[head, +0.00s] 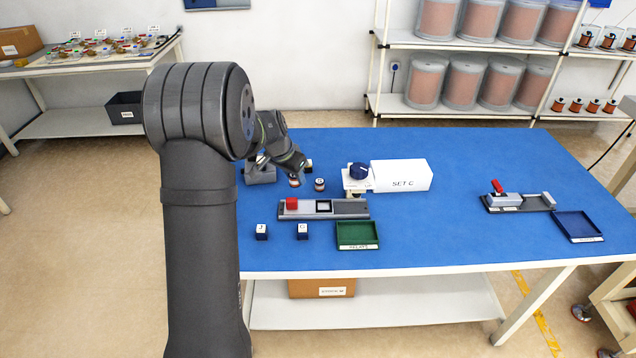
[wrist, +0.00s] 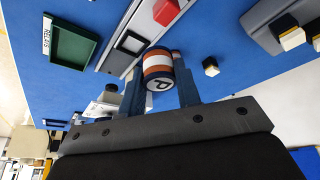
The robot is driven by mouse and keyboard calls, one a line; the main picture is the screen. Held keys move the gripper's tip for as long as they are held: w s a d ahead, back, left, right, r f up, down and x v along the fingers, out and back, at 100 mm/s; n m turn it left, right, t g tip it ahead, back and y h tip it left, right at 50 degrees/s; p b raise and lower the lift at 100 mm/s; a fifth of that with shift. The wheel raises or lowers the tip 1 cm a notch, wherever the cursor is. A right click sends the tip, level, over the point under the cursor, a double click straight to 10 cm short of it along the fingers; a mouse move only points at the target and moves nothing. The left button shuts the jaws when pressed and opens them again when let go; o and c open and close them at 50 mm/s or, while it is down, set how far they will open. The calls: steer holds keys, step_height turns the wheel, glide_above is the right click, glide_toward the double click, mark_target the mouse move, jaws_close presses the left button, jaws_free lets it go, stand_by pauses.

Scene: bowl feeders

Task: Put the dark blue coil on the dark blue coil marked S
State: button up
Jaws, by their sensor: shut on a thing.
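My gripper (head: 301,174) is low over the table at the back left of the grey fixture. In the wrist view its jaws (wrist: 160,86) are shut on a small round coil (wrist: 158,60). The coil has orange, white and dark blue bands and a white end face marked with what looks like a P. I cannot make out a coil marked S for certain.
The grey fixture (head: 345,209) carries a red block (head: 291,204). Dark blue blocks with lettered white tops (head: 262,232) (head: 302,232) and a green tray (head: 358,247) lie in front. A white SET C box (head: 402,176) stands right.

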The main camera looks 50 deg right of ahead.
steer(key=w+d+n+t, duration=0.1)
steer(key=w+d+n, duration=0.2)
steer(key=d, duration=1.1)
glide_toward(319, 181)
steer(key=x, duration=0.2)
steer(key=d+x, duration=0.1)
steer(key=x, duration=0.3)
steer(key=shift+w+d, duration=0.2)
steer(key=shift+d, duration=0.1)
steer(key=o, duration=1)
steer(key=shift+f, duration=0.1)
steer(key=shift+c, duration=0.2)
steer(key=shift+r, duration=0.4)
steer(key=v, duration=1.1)
steer(key=shift+s+a+r, duration=0.15)
steer(key=shift+s+r, duration=0.05)
steer(key=shift+s, duration=0.05)
